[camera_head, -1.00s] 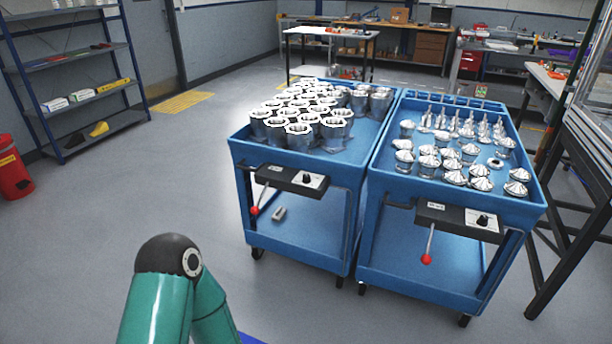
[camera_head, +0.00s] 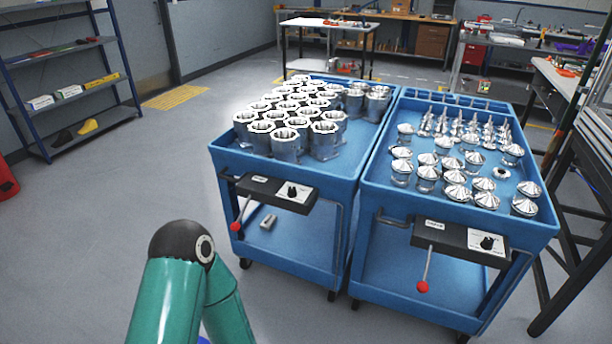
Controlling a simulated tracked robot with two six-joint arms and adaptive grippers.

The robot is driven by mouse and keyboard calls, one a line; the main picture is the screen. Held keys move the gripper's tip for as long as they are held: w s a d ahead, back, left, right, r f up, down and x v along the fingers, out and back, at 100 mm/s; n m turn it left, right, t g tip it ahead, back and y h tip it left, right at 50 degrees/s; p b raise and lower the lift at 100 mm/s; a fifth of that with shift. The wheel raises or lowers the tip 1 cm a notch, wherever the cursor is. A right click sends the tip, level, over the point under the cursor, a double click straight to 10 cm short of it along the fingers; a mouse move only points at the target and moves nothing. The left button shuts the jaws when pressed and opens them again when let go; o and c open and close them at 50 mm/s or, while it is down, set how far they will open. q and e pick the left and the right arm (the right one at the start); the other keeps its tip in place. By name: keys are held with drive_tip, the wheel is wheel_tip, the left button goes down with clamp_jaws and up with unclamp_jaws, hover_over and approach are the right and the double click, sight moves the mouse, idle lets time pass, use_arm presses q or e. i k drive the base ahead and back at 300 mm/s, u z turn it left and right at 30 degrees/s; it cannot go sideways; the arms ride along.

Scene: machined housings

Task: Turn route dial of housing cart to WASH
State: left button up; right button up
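Two blue carts stand side by side ahead of me. The left cart (camera_head: 290,172) carries rows of shiny hexagonal-topped housings (camera_head: 285,140). On its front is a dark control panel (camera_head: 262,187) with a black dial (camera_head: 292,191) on a white plate and a lever with a red knob (camera_head: 235,227). The dial's lettering is too small to read. The right cart (camera_head: 440,208) carries cone-topped metal parts (camera_head: 455,192). Its front panel (camera_head: 440,234) has a black dial (camera_head: 487,242) and a red-knobbed lever (camera_head: 422,287). My green arm shows at lower left; neither gripper is in view.
A small grey block (camera_head: 268,221) lies on the left cart's lower shelf. A blue shelf rack (camera_head: 70,95) stands at the left wall. A dark-framed bench (camera_head: 570,200) is close to the right cart. The floor before the carts is clear.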

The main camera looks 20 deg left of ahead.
sight(292, 193)
drive_tip(key=i, duration=1.15)
drive_tip(key=u, duration=0.05)
